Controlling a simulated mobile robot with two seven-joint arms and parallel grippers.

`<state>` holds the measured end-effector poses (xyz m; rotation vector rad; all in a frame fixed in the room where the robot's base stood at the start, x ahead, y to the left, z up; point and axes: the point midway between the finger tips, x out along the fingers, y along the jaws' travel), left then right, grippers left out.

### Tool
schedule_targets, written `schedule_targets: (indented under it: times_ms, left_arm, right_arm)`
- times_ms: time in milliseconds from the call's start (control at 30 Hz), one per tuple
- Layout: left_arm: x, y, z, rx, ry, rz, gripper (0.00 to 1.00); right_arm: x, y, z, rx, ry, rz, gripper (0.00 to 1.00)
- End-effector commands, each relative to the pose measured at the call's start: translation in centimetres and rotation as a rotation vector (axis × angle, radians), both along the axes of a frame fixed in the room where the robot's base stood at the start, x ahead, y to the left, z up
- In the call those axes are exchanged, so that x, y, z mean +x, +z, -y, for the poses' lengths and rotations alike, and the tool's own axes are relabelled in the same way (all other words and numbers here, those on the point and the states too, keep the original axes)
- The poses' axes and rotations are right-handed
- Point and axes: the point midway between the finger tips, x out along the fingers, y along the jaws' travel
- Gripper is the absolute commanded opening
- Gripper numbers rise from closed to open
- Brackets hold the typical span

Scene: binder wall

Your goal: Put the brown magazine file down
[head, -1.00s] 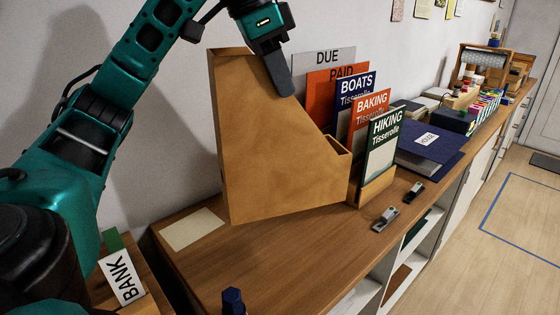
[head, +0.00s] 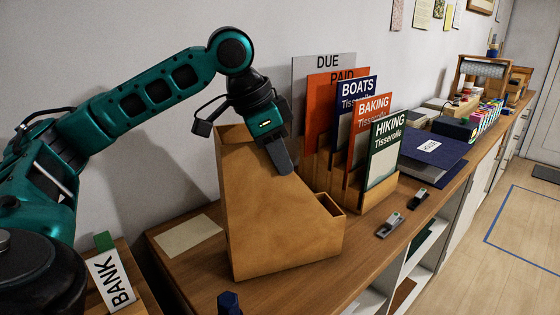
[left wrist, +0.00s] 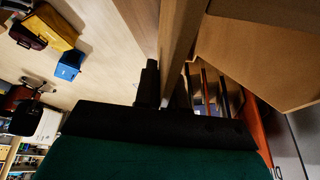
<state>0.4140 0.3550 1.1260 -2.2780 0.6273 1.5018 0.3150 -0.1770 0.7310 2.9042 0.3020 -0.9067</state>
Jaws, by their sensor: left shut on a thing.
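The brown magazine file (head: 270,215) stands upright at the near part of the wooden counter (head: 200,275). Its low front end points right, towards the sorter with the upright folders. Its base looks to be at or very close to the counter top; I cannot tell if it touches. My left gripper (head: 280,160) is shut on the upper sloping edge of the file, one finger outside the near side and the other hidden. In the left wrist view the file's panel (left wrist: 265,50) fills the upper right beside the fingers (left wrist: 165,90). My right gripper is not in view.
Upright folders, with HIKING (head: 386,145) nearest, stand just right of the file. A pale sheet (head: 188,235) lies left of it. Two small clip-like things (head: 390,225) lie near the counter's front edge. The BANK label (head: 110,280) is at lower left.

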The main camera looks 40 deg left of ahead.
Motion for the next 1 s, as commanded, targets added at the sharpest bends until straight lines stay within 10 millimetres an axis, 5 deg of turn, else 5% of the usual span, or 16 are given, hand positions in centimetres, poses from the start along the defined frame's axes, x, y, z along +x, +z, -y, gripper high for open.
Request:
schedule_targets:
  times_ms: [300, 333, 567, 867, 1000]
  left_arm:
    - [0.0, -0.1, 0.0, 0.0, 0.0, 0.005, 0.0]
    - [0.0, -0.1, 0.0, -0.001, 0.0, 0.001, 0.12]
    - [0.0, -0.1, 0.0, -0.001, 0.0, 0.001, 0.34]
    - [0.0, 0.2, 0.0, -0.001, 0.0, 0.001, 0.35]
    - [-0.5, 1.8, -0.3, -0.001, 0.001, 0.003, 0.35]
  right_arm:
    - [0.0, 0.0, 0.0, 0.0, 0.0, 0.0, 0.39]
    - [0.0, 0.0, 0.0, 0.0, 0.0, 0.001, 0.39]
    - [0.0, 0.0, 0.0, 0.0, 0.0, 0.001, 0.39]
    - [0.0, 0.1, 0.0, 0.0, 0.0, 0.001, 0.39]
    - [0.0, 0.6, 0.0, 0.0, 0.0, 0.001, 0.39]
